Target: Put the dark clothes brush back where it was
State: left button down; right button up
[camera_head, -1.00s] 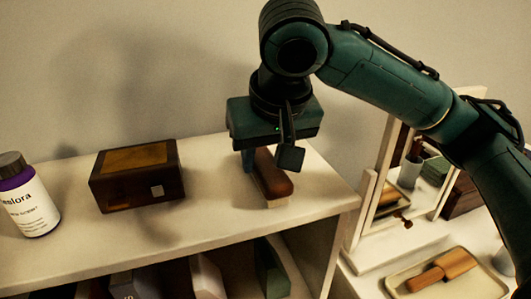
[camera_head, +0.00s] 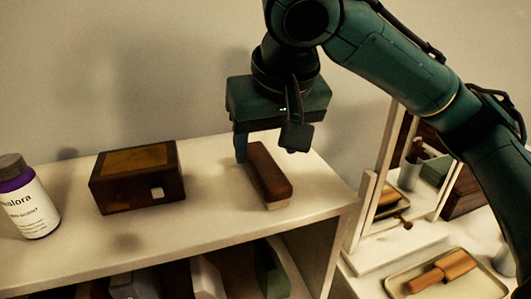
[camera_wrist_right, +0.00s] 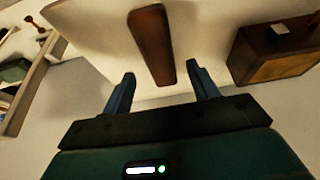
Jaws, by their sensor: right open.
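The dark clothes brush (camera_head: 268,172) lies on the top of the shelf (camera_head: 215,220), near its right end, with its brown back up and pale bristles down. My right gripper (camera_head: 266,150) is just above and behind the brush's far end, with its fingers apart. In the right wrist view the brush (camera_wrist_right: 152,45) lies ahead of the two open fingertips (camera_wrist_right: 161,78), roughly midway between them, and no finger touches it. My left gripper is not in view.
A wooden box (camera_head: 137,178) stands left of the brush, and a white bottle (camera_head: 27,198) stands farther left. Lower right, a tray (camera_head: 400,280) holds a wooden-handled brush (camera_head: 442,271) before a mirror (camera_head: 412,180). The shelf between box and brush is clear.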

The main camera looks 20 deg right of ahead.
jog(key=v, duration=0.8)
jog(key=shift+s+r+p, duration=0.2)
jog(key=shift+r+p, duration=0.15)
jog(key=shift+p, duration=0.1)
